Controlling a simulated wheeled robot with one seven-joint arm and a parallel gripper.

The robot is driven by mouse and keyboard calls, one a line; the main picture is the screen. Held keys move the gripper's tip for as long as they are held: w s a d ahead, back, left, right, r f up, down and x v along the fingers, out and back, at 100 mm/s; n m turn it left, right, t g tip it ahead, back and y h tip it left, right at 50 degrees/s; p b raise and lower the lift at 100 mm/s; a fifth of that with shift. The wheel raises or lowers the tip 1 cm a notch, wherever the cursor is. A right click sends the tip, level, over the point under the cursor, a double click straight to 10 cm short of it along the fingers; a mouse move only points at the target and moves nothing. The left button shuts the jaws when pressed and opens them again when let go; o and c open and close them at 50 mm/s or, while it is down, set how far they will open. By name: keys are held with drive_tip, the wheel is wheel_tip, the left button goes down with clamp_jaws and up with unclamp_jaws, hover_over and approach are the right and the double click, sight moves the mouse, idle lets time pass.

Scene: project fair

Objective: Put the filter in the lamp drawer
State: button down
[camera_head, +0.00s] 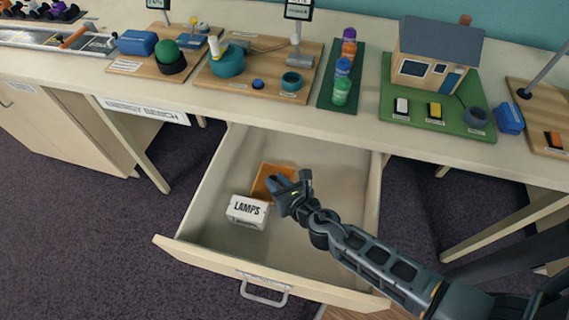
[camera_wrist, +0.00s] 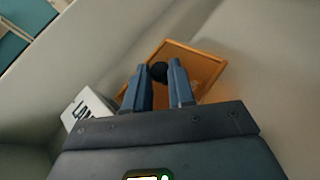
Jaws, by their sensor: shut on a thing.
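The filter (camera_head: 262,184) is an orange square plate with a dark round knob. It is inside the open lamp drawer (camera_head: 335,190), beside a white box marked LAMPS (camera_head: 248,211). My gripper (camera_head: 281,183) is down in the drawer over the filter. In the wrist view the orange plate (camera_wrist: 205,60) spreads beyond my fingertips (camera_wrist: 160,75), which are shut on its dark knob. The plate is at or close to the drawer floor; I cannot tell whether it touches. My fingers hide part of it.
The drawer hangs open below the bench top (camera_head: 300,116), its front handle (camera_head: 263,290) toward me. The right part of the drawer floor is bare. On the bench stand a model house (camera_head: 433,62), a green board with colored jars (camera_head: 341,92) and wooden boards with parts.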

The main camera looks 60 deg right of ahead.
sight(273, 166)
wheel_tip(273, 166, down, 2)
drive_tip(key=d, duration=0.1)
drive_tip(key=w+d, duration=0.1)
drive_tip(key=d, duration=0.2)
drive_tip(key=shift+w+r, duration=0.2)
drive_tip(key=shift+w, duration=0.05)
drive_tip(key=d, duration=0.2)
drive_tip(key=w+d, duration=0.1)
drive_tip(key=shift+w+d, duration=0.2)
drive_tip(key=shift+d, duration=0.15)
drive_tip(key=shift+a+f+b, duration=0.1)
drive_tip(key=shift+f+b, duration=0.6)
drive_tip(key=shift+f, duration=0.15)
drive_tip(key=c, duration=1)
unclamp_jaws()
drive_tip(key=shift+o, duration=0.2)
drive_tip(key=shift+s, duration=0.1)
